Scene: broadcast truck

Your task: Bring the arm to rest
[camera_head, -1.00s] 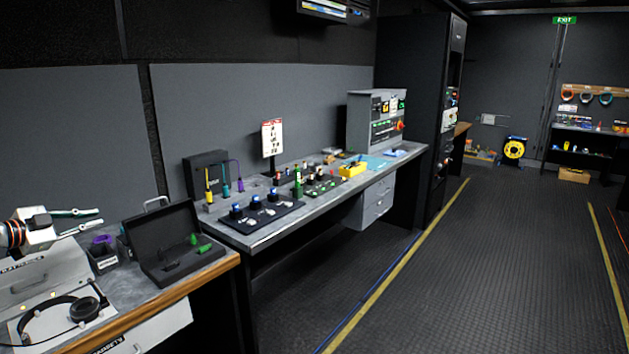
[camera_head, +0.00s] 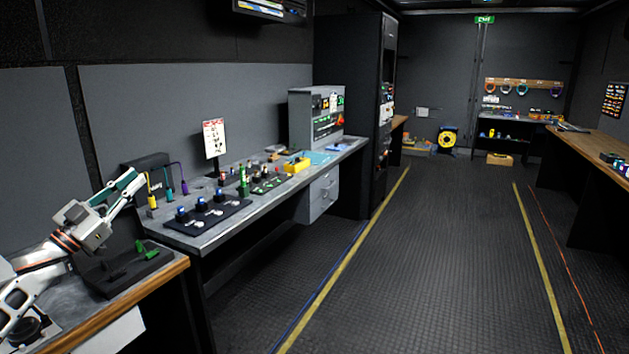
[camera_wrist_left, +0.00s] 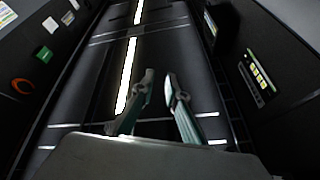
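My left arm (camera_head: 45,255) comes in from the lower left of the head view, bent upward. My right gripper is not in view.
The near bench (camera_head: 172,272) has a wooden front edge. Beyond it, a long grey desk (camera_head: 210,238) holds knobs, plugs and a yellow tray (camera_head: 297,164). A black rack (camera_head: 350,120) stands behind. The ribbed aisle floor (camera_head: 430,260) is clear. Another bench (camera_head: 590,150) stands at right.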

